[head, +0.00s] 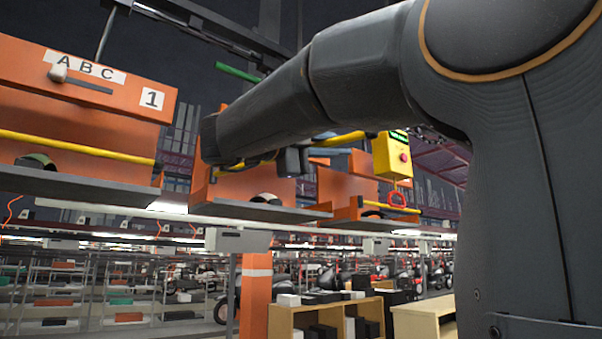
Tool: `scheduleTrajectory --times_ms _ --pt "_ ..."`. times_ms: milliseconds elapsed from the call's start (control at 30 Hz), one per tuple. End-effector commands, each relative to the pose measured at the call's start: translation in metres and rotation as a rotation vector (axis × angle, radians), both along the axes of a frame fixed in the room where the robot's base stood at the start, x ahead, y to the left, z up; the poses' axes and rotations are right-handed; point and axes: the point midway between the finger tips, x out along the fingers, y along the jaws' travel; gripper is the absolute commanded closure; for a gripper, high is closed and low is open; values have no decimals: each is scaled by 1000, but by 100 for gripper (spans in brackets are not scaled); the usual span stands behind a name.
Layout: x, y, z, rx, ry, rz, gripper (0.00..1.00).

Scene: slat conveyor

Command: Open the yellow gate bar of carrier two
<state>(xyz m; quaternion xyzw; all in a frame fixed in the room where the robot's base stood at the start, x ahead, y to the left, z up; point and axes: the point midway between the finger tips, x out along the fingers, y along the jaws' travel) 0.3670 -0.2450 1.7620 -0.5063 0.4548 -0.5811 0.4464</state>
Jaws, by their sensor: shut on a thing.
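Carrier two (228,190) is the orange hanging carrier in the middle of the head view, partly hidden behind my arm. Its yellow gate bar (345,139) slopes up to the right, unlike the bar on carrier one. A left piece of the bar shows below my arm, and its middle is covered. My gripper (291,162) is at the bar, small and dark below my forearm. It is shut on the bar, though the fingertips are hard to make out. A dark rounded object (264,198) lies on the carrier's grey floor.
Carrier one (120,103), marked 1 and ABC, hangs at left with its yellow bar (80,147) across its front. Another orange carrier (345,187) hangs behind at right. Shelves stand below.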

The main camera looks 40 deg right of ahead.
Motion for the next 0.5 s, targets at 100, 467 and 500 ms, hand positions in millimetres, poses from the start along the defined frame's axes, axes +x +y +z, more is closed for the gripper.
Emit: scheduleTrajectory --times_ms 100,467,500 --pt "-3 11 0 -1 -1 -23 100" --pt "-8 19 1 0 -2 -45 100" --pt "-8 18 1 0 -2 -45 100"
